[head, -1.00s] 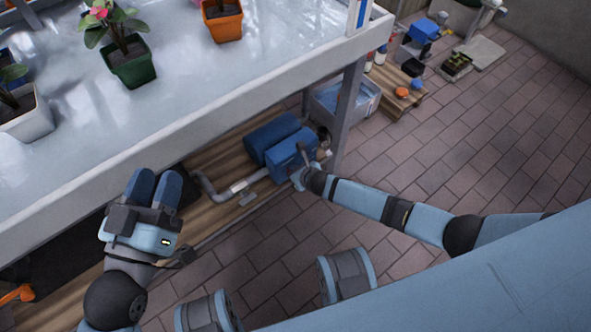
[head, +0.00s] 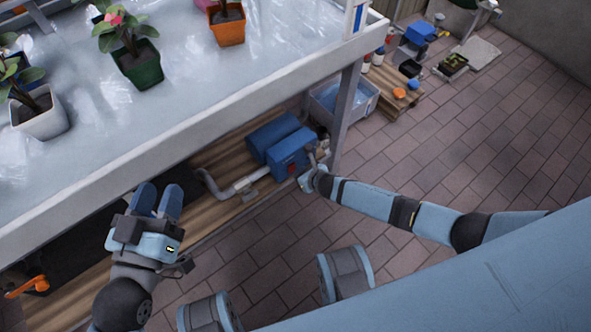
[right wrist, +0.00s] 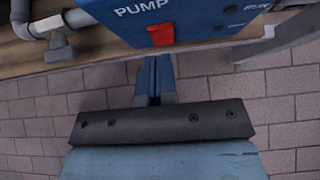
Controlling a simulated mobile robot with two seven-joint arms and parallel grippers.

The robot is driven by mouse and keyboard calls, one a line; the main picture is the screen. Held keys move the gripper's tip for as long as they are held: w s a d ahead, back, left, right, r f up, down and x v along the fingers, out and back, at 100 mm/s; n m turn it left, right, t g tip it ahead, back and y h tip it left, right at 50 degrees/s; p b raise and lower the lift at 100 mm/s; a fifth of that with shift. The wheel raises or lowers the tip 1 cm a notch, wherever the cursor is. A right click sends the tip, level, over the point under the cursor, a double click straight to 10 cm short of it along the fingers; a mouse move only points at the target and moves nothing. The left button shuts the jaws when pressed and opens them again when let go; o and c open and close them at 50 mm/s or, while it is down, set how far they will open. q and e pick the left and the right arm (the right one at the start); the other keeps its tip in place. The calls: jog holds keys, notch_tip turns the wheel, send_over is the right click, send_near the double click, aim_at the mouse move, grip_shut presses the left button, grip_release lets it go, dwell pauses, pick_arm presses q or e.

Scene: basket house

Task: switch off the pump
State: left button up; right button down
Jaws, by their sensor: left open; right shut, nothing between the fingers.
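The blue pump (head: 282,154) stands on a wooden shelf under the table in the head view. The right wrist view shows its blue front with the label PUMP (right wrist: 140,8) and a red switch (right wrist: 161,33) at the lower edge. I cannot tell the switch's position. My right gripper (right wrist: 155,62) is shut and empty, its fingertips just below the red switch and seemingly apart from it. In the head view the right gripper (head: 304,181) is close in front of the pump. My left gripper (head: 157,199) is open and empty at the table's front edge, away from the pump.
Potted plants stand on the white table (head: 190,85) above the shelf (head: 215,203). A grey pipe (head: 215,188) runs left from the pump. A clear bin (head: 345,97) and a pallet (head: 398,93) with small items are beyond. The tiled floor at right is open.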

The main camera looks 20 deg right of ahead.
pick_arm(q)
jog(key=s+a+f+g+y+p, duration=0.2)
jog(key=a+f+g+y+p, duration=0.1)
jog(key=f, duration=0.6)
jog(key=shift+s+a+g+p, duration=0.3)
jog(key=shift+a+g+p, duration=0.3)
jog(key=shift+g+p, duration=0.2)
pick_arm(e)
jog(key=w+r+v, duration=0.1)
jog(key=v, duration=0.9)
jog(key=shift+a+r, duration=0.2)
jog(key=shift+r, duration=0.1)
jog(key=shift+w, duration=0.1)
